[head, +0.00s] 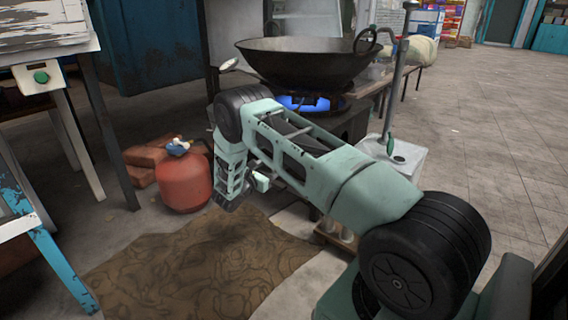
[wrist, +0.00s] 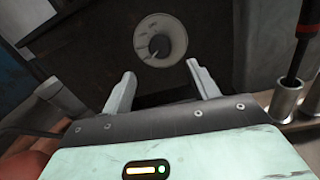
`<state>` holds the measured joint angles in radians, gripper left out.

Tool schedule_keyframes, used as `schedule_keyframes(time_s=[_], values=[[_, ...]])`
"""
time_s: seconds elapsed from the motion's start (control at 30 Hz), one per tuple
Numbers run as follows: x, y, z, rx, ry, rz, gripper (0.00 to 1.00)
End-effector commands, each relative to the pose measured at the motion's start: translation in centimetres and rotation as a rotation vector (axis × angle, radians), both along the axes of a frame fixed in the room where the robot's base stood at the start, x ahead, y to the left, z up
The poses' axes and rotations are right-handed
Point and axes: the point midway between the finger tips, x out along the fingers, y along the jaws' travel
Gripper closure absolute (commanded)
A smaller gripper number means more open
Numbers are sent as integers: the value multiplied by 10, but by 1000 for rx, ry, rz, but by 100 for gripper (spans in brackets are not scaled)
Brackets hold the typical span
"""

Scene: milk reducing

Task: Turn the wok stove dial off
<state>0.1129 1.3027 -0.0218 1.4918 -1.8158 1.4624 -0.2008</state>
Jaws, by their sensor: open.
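The wok stove dial (wrist: 160,42) is a round pale disc with a dark centre knob on the dark stove front (wrist: 100,62) in the wrist view. My gripper (wrist: 160,76) is open, its two fingers apart below the dial with nothing between them. The dial appears ahead of the fingertips; I cannot tell the exact gap. In the head view the wok (head: 308,62) sits on the stove with a blue flame (head: 303,103) burning under it. My arm hides the stove front and the dial there. My gripper (head: 262,182) shows small, partly hidden by my arm.
A red gas cylinder (head: 184,182) stands left of my gripper, with bricks (head: 146,157) beside it. A metal cup (wrist: 287,100) holding a dark, red-banded handle is close at right in the wrist view. A patterned mat (head: 190,272) lies on the floor.

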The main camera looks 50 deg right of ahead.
Motion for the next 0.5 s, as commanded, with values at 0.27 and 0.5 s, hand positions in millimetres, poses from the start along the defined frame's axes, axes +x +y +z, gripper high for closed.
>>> schedule_keyframes(time_s=[0.27,0.5], values=[[8,-58,-5,1,-3,-3,40],[13,-85,-2,1,-3,0,40]])
